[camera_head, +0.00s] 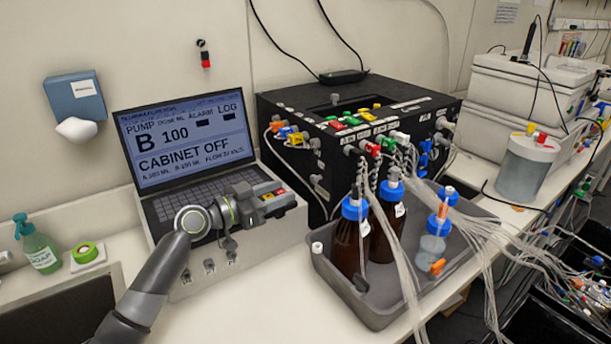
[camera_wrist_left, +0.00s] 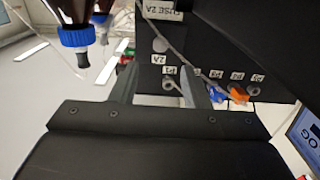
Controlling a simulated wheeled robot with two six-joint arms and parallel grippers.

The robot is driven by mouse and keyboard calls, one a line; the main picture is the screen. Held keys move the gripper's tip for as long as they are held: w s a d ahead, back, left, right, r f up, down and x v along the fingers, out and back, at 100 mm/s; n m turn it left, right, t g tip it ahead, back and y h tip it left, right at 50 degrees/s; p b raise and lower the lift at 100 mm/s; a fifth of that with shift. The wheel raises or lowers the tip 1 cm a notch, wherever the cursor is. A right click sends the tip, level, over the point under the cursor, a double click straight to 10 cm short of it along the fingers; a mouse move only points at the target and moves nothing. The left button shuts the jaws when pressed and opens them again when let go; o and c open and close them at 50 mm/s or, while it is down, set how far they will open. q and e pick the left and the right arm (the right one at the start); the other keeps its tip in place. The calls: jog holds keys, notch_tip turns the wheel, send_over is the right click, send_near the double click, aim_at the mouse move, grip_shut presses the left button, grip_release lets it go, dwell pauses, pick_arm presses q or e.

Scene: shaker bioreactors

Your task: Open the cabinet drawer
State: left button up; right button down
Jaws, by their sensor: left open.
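The black cabinet (camera_head: 340,125) stands on the bench, with several labelled ports, coloured connectors and tubes on it. I cannot make out a drawer or handle on it in either view. My left gripper (camera_head: 268,200) is in front of the laptop, to the left of the bottles and close to the cabinet's front. In the left wrist view my left gripper (camera_wrist_left: 158,90) is open, its two fingers apart with nothing seen held between them. Beyond the fingers is the cabinet's black panel (camera_wrist_left: 210,55) with small labels, a plug and a cable. My right gripper is not in view.
The laptop (camera_head: 190,145) reads "CABINET OFF". A grey tray (camera_head: 375,307) holds brown bottles (camera_head: 350,245) and a clear one, with loose tubes over its edge. White boxes (camera_head: 520,80) stand at right.

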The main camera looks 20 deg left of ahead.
aim_at(312, 179)
pick_arm(q)
jog(key=p+x, duration=0.1)
jog(key=x, duration=0.5)
jog(key=shift+w+p, duration=0.15)
jog(key=shift+p, duration=0.25)
jog(key=shift+x, duration=0.85)
jog(key=shift+d, duration=0.1)
jog(key=shift+c, duration=0.5)
grip_shut()
